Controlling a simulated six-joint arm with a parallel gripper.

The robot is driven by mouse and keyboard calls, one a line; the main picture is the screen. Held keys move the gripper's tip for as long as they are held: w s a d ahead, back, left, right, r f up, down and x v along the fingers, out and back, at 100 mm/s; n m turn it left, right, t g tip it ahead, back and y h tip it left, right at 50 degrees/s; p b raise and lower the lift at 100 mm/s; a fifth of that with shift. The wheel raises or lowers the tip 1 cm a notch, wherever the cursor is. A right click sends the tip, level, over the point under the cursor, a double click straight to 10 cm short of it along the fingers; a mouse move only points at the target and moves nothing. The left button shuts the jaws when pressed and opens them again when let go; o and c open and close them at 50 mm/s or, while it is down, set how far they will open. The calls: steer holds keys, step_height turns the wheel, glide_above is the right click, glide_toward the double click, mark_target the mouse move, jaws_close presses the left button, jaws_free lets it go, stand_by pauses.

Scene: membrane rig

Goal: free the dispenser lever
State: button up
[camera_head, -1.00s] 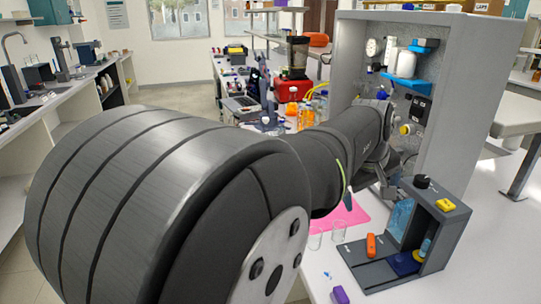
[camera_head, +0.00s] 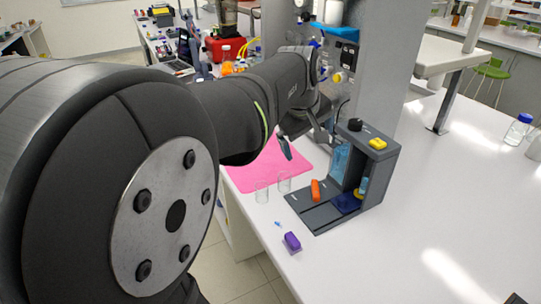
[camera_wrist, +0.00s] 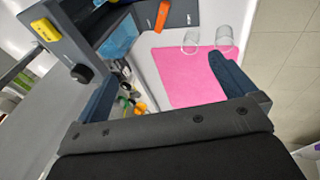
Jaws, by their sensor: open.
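A dark grey dispenser stand (camera_head: 385,172) stands on the white bench. It has a black knob (camera_head: 355,125) and a yellow block (camera_head: 377,143) on top. A light blue translucent container (camera_head: 341,162) is inside it. An orange piece (camera_head: 315,189) is upright at its base, by a dark blue pad (camera_head: 346,203). I cannot tell which part is the lever. My gripper (camera_head: 304,142) is open and empty, behind and left of the stand. In the wrist view my gripper (camera_wrist: 168,78) has its fingers wide apart, with the pink mat (camera_wrist: 185,75) beyond them.
Two clear beakers (camera_head: 262,193) (camera_head: 284,182) stand in front of the pink mat (camera_head: 262,166). A purple block (camera_head: 292,241) lies near the bench's front edge. A tall grey panel (camera_head: 380,70) rises behind the stand.

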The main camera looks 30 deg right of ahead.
stand_by(0.3)
steer(key=m+g+y, duration=0.2)
steer(key=m+y, duration=0.2)
steer(key=m, duration=2)
glide_above(311, 193)
step_height(311, 193, down, 6)
steer(key=r, duration=0.1)
step_height(311, 193, down, 18)
steer(key=shift+s+r, duration=0.1)
steer(key=c, duration=1)
